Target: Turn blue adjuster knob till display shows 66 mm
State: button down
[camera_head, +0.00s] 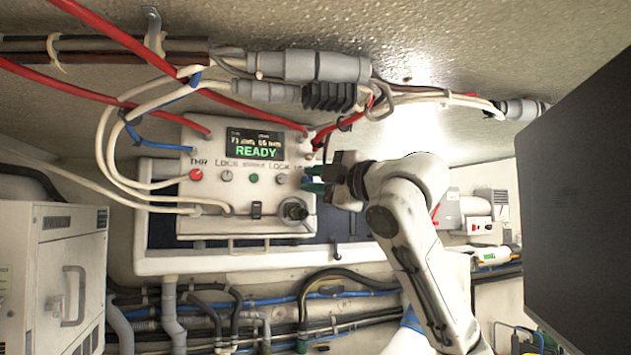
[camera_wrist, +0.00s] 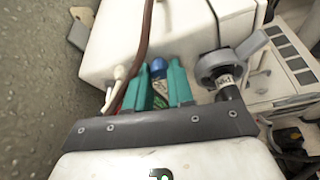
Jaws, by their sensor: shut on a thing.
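A white control box (camera_head: 240,175) hangs on the back wall. Its small dark display (camera_head: 255,144) shows two small mm values that look like 73 and 66, above a large green READY. My gripper (camera_head: 316,182) is at the box's right side, its teal fingertips against that side. In the wrist view, my gripper's teal fingers (camera_wrist: 158,76) are closed around the blue adjuster knob (camera_wrist: 158,65), which sticks out of the box's side. The knob is hidden behind my gripper in the head view.
The box front has a red button (camera_head: 196,174), a green button (camera_head: 254,178) and a dark round fitting (camera_head: 294,210). A grey lever (camera_wrist: 222,68) stands right of my fingers in the wrist view. Red cables (camera_head: 245,105) run above. A large dark panel (camera_head: 580,200) stands at right.

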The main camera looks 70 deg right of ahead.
jog(key=shift+f, duration=0.1)
jog(key=c, duration=1)
grip_release()
jog(key=b+v, duration=0.3)
jog(key=v, duration=0.7)
jog(key=shift+s+a+b, duration=0.15)
jog(key=shift+s+b, duration=0.2)
jog(key=shift+b, duration=0.05)
